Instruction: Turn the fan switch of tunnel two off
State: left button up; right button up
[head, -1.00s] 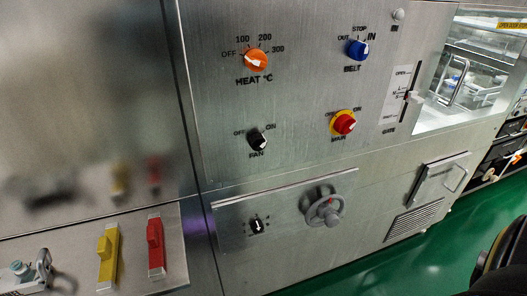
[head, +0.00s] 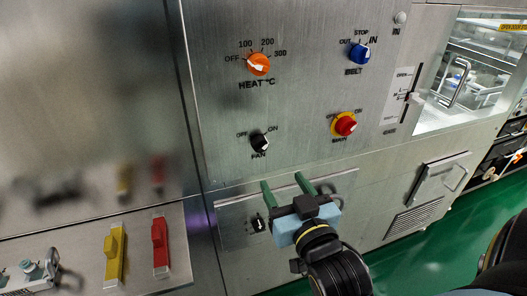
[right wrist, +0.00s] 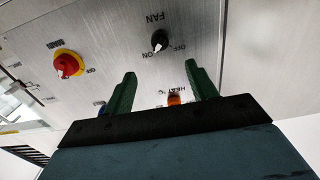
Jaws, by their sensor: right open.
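The black fan switch (head: 259,142) is a round knob on the steel panel, with OFF at its upper left, ON at its upper right and FAN below. Its white mark seems to point toward ON. It also shows in the right wrist view (right wrist: 160,40), upside down. My right gripper (head: 284,182) is open and empty, below and a little right of the fan switch, apart from it. In the right wrist view its green fingers (right wrist: 160,75) stand spread, with the fan switch beyond and between them. My left gripper is not in view.
The orange heat knob (head: 258,64), blue belt knob (head: 359,53) and red main switch (head: 345,124) on a yellow ring surround the fan switch. A lower black knob (head: 257,224) is close to my right gripper. Yellow (head: 114,256) and red (head: 160,248) handles are at lower left.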

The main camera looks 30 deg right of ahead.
jog(key=b, duration=0.3)
send_near(263, 149)
jog(key=w, duration=0.2)
jog(key=x, duration=0.6)
jog(key=shift+w+d, duration=0.4)
jog(key=shift+w, duration=0.3)
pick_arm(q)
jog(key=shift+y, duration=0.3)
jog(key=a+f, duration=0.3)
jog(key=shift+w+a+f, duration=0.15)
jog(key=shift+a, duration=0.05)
